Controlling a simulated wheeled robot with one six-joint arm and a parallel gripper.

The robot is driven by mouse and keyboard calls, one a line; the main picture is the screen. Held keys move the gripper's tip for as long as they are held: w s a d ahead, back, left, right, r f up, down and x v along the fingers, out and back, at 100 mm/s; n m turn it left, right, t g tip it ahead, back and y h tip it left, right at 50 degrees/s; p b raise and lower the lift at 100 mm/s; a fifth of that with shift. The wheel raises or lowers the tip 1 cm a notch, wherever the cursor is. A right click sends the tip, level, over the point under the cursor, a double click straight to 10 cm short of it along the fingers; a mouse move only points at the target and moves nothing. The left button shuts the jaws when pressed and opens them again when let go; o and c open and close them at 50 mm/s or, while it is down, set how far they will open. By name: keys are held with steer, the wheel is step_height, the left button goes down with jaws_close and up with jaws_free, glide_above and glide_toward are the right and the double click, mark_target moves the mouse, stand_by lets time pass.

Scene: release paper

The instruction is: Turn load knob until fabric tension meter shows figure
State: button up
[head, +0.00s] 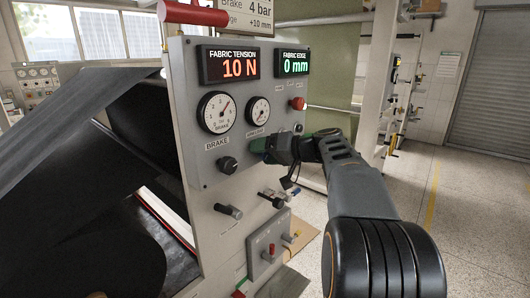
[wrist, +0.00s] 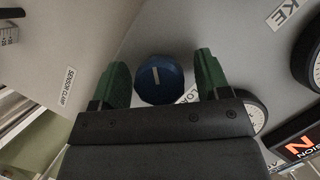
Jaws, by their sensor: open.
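The fabric tension meter (head: 231,65) on the grey panel reads 10 N in orange. A blue round knob (wrist: 159,80) with a pale pointer line shows in the wrist view. The label beside it is partly covered, with only its first letters showing. My gripper (wrist: 163,70) is open, with one green finger on each side of the knob. I see gaps between the fingers and the knob. In the head view my gripper (head: 264,147) is at the panel's right part, and the blue knob is hidden behind it.
The fabric edge display (head: 294,63) reads 0 mm. Two dial gauges, a black brake knob (head: 228,165) and a red button (head: 297,103) are on the panel. Handles (head: 228,211) and a small control box (head: 268,245) stick out below. Dark fabric rolls fill the left. Floor is open at right.

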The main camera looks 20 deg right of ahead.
steer(key=c, duration=0.9)
steer(key=shift+c, duration=0.2)
steer(key=m+y+b, duration=0.1)
steer(key=m+y, duration=0.1)
steer(key=m, duration=0.2)
steer(key=shift+m+t, duration=0.3)
steer(key=shift+m, duration=0.1)
steer(key=m+y, duration=0.1)
steer(key=m, duration=0.1)
steer(key=m+t+y, duration=0.1)
steer(key=m, duration=0.2)
steer(key=shift+m+t, duration=0.3)
steer(key=o, duration=0.9)
